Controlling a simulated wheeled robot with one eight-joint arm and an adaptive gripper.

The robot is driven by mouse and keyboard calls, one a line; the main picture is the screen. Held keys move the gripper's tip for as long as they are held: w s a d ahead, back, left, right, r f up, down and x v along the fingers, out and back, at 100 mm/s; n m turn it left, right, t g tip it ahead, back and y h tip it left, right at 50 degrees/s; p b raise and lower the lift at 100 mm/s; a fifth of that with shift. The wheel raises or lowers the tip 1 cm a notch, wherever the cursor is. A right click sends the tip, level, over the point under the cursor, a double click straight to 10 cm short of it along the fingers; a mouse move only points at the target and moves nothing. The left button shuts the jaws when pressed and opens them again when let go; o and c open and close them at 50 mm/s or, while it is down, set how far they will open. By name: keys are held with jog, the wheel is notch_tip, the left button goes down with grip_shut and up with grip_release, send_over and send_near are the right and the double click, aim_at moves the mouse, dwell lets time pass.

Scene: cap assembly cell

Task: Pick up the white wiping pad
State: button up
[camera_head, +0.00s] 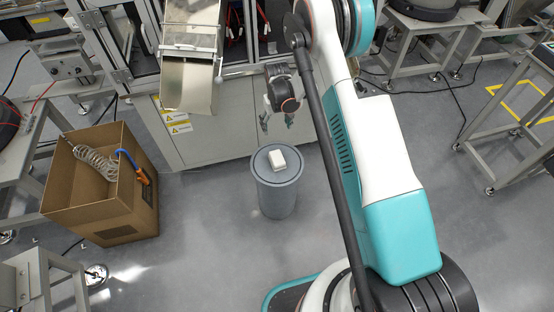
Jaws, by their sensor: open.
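The white wiping pad (277,160) lies flat on top of a grey round bin (278,195) in the middle of the picture. It is a small white block, and nothing covers it. My gripper (276,127) is above and behind the pad, apart from it. Its two fingers point down and are spread open, with nothing seen between them.
An open cardboard box (100,200) with a coiled hose and an orange-handled tool stands at the left. A machine cabinet (195,135) with a metal chute (188,85) is behind the bin. Metal frame tables stand at both sides. The floor around the bin is clear.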

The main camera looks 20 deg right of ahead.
jog(key=b, duration=0.2)
send_over(277, 156)
jog(key=shift+g, duration=0.3)
notch_tip(277, 156, down, 14)
jog(key=shift+w+f, duration=0.1)
jog(key=shift+w, duration=0.05)
jog(key=shift+f+b, duration=1.75)
jog(key=shift+f, duration=1.45)
jog(key=shift+r, duration=0.1)
jog(key=c, duration=1.2)
